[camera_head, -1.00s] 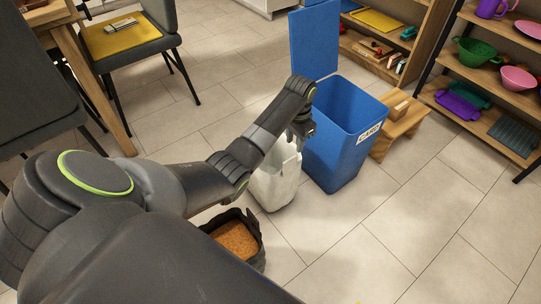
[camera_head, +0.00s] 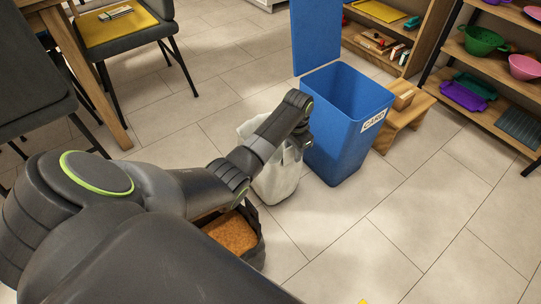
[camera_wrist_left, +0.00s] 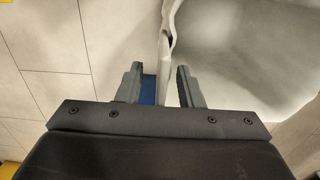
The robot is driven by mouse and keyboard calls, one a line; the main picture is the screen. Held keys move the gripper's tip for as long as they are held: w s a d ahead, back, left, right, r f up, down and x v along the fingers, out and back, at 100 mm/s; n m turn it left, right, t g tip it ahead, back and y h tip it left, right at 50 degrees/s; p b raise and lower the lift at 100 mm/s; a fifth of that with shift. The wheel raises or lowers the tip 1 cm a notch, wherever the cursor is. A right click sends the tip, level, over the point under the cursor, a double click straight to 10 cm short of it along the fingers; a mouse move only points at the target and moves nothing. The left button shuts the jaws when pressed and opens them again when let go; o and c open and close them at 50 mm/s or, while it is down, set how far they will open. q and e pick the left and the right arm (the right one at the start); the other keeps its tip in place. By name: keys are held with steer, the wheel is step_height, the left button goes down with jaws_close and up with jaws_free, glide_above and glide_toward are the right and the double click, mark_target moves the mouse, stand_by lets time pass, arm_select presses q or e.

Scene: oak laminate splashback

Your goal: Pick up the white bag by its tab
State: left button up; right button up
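The white bag (camera_head: 278,182) stands on the tiled floor just left of a blue bin. My left arm crosses above it and hides part of its top. My left gripper (camera_head: 302,143) is at the bag's upper right edge, between bag and bin. In the left wrist view, the bag (camera_wrist_left: 235,45) fills the upper right, and its pale tab (camera_wrist_left: 166,45) runs down between my two fingers (camera_wrist_left: 160,88). The fingers are apart, with a gap visible on both sides of the tab. My right gripper is not in view.
The blue bin (camera_head: 335,150), labelled "CARD", stands close on the right with its lid up. A dark container with brown contents (camera_head: 232,233) is beside the bag, nearer me. A wooden stool (camera_head: 408,115) and shelves (camera_head: 480,65) stand further right.

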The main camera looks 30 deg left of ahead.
arm_select(q)
jaws_close()
steer(key=shift+r, duration=0.1)
stand_by(0.4)
